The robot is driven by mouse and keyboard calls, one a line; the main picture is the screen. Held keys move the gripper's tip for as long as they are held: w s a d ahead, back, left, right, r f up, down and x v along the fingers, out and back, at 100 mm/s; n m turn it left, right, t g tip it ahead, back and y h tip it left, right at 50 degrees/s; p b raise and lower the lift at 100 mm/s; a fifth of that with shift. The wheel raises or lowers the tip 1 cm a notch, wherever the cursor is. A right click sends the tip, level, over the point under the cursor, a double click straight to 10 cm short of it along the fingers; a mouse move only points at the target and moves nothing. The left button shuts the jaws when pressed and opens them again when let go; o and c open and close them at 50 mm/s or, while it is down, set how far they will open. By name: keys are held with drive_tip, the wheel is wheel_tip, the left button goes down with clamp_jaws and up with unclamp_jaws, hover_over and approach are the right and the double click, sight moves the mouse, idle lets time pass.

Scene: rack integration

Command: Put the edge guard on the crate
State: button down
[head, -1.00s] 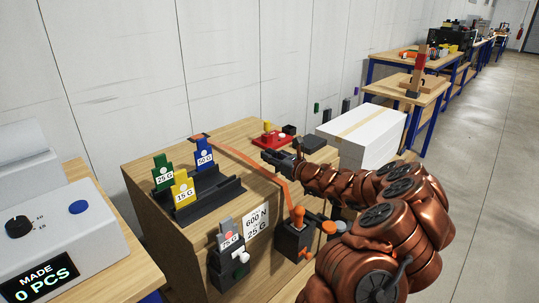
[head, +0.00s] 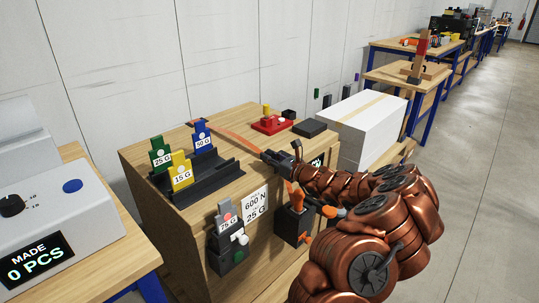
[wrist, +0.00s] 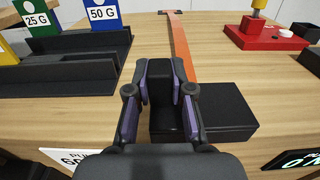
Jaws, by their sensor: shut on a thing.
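The edge guard (wrist: 228,112) is a black piece with a flat, block-like part to the right of the fingers in the wrist view. A dark upright part shows between them. My gripper (wrist: 162,88) is shut on it at the front edge of the wooden crate (head: 232,125). In the head view my gripper (head: 280,158) hides most of the guard. The orange strap (wrist: 180,40) runs across the crate top and goes out of sight at the guard. I cannot tell whether the guard rests on the crate.
A black rack (head: 200,180) with green, blue and yellow weight tags stands left on the crate. A red fixture (head: 270,124) and black block (head: 309,128) sit at the back right. A tensioner (head: 293,222) with an orange handle is on the crate's front. A white box (head: 362,125) stands beyond.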

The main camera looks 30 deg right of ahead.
drive_tip(key=shift+f, duration=0.2)
drive_tip(key=c, duration=0.9)
unclamp_jaws()
drive_tip(key=shift+c, duration=0.2)
drive_tip(key=shift+s, duration=0.15)
drive_tip(key=v, duration=1.1)
drive_tip(key=shift+s, duration=0.35)
drive_tip(key=shift+d, duration=0.15)
